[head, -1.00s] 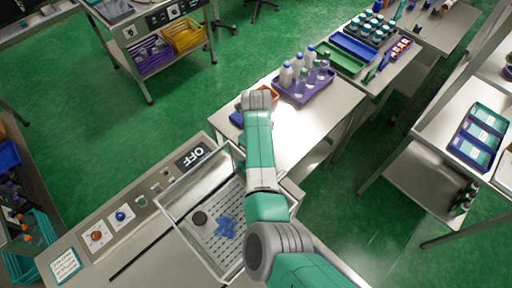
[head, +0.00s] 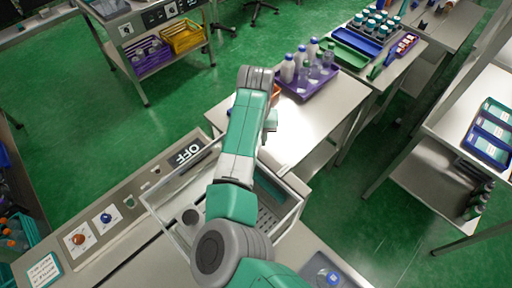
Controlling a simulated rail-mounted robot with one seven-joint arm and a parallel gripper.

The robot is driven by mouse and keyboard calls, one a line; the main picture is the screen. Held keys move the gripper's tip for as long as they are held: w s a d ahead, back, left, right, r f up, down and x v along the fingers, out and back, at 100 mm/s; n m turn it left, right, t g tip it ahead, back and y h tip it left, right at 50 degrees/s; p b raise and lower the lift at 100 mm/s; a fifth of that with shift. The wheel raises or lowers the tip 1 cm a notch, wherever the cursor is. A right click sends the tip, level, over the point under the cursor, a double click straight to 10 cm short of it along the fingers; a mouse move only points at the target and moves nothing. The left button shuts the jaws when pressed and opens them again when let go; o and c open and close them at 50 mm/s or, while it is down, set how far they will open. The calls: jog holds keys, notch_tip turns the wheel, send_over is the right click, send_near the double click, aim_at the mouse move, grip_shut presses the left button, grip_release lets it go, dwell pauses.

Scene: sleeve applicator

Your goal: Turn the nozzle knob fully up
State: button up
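Two knobs sit on white plates on the applicator's panel at lower left in the head view. One is an orange-brown knob (head: 79,239), and the other is a blue knob (head: 105,217) just to its right. The plate markings are too small to read, so I cannot tell which is the nozzle knob or its exact setting. My arm rises over the clear-walled tray and bends at a grey joint, well to the right of the knobs. Nothing touches either knob.
The clear-walled tray (head: 160,219) holds a dark round piece (head: 190,216). A purple tray of bottles (head: 304,91) stands on the back table. A label card (head: 44,270) lies at lower left. Space above the knobs is clear.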

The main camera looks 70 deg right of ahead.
jog(key=shift+w+f+m+b, duration=0.15)
jog(key=shift+m+b, duration=0.3)
jog(key=shift+b, duration=1.2)
jog(key=shift+s+f+m+b, duration=0.1)
jog(key=shift+f+m+b, duration=0.25)
jog(key=shift+b, duration=1.3)
jog(key=shift+r+b, duration=0.15)
jog(key=shift+b, duration=0.3)
jog(key=shift+r+m+b, duration=0.3)
jog(key=shift+m+b, duration=0.1)
jog(key=shift+b, duration=0.3)
jog(key=o, duration=1)
jog(key=shift+r, duration=0.15)
notch_tip(320, 180, up, 8)
jog(key=shift+f+p, duration=0.2)
jog(key=shift+p, duration=0.3)
